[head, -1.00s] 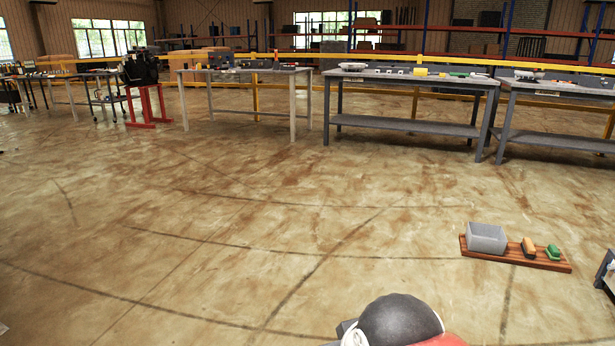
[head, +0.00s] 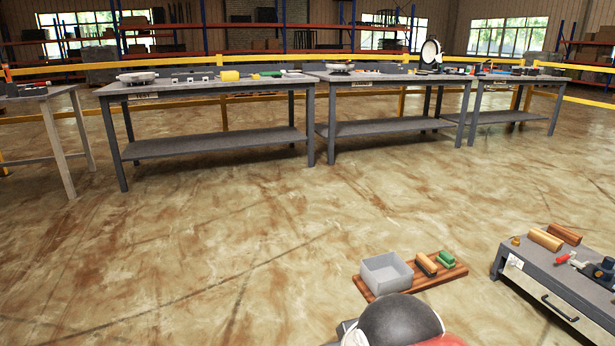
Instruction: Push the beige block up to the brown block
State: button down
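The beige block (head: 545,239) lies on the top of a low grey cabinet (head: 541,280) at the right of the head view. The brown block (head: 565,234) lies on the same top, just behind it and to the right. The two lie roughly parallel and close together; I cannot tell whether they touch. My gripper is not in view. Only a dark rounded part of my arm shows at the bottom centre, well to the left of the cabinet.
A small brass-coloured piece (head: 516,241) and a red-handled tool (head: 564,258) share the cabinet top. On the floor to its left, a wooden board (head: 377,293) carries a grey bin (head: 387,273) and brushes. Workbenches (head: 215,143) stand behind. Open floor lies left and between.

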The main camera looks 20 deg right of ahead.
aim_at(555, 244)
jog(key=i+l+z, duration=0.2)
jog(key=i+z, duration=0.3)
jog(key=i+l+z, duration=0.1)
jog(key=i+z, duration=0.2)
jog(key=z, duration=0.15)
jog(key=i+j+z, duration=0.1)
jog(key=i+z, duration=0.4)
jog(key=i+j+z, duration=0.25)
jog(key=z, duration=0.25)
jog(key=i+l+z, duration=0.1)
jog(key=i+z, duration=0.2)
jog(key=i, duration=0.3)
jog(key=i+z, duration=0.35)
jog(key=i, duration=0.3)
jog(key=i+l+u, duration=0.1)
jog(key=i+u, duration=0.15)
jog(key=i, duration=0.2)
jog(key=i+l+u, duration=0.2)
jog(key=i, duration=0.25)
